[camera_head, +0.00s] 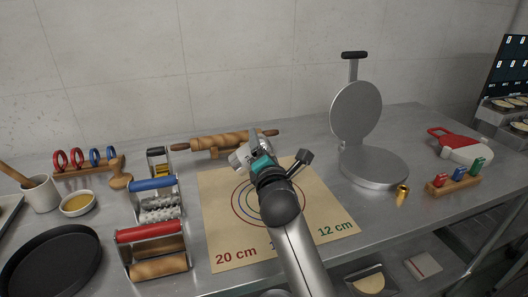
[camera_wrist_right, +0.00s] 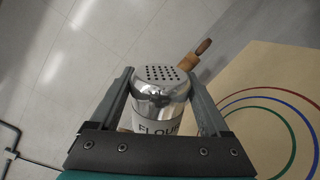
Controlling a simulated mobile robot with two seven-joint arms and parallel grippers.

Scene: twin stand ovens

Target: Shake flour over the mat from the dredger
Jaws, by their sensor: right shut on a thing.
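The flour dredger (camera_wrist_right: 162,98) is a metal can with a domed, holed lid and a white label reading FLOUR. My right gripper (camera_wrist_right: 159,76) is shut on its sides. In the head view the dredger (camera_head: 238,161) is mostly hidden by my right gripper (camera_head: 246,154), and it appears tilted above the far part of the mat. The tan mat (camera_head: 219,222) lies flat, with coloured rings and size labels, partly covered by my right arm. No flour can be made out on it. My left gripper is not in view.
A rolling pin (camera_head: 222,142) rests behind the mat. Roller tools (camera_head: 152,233) stand left of it. An open round press (camera_head: 372,166) and a small brass piece (camera_head: 402,194) are to the right. A black pan (camera_head: 50,262) sits front left.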

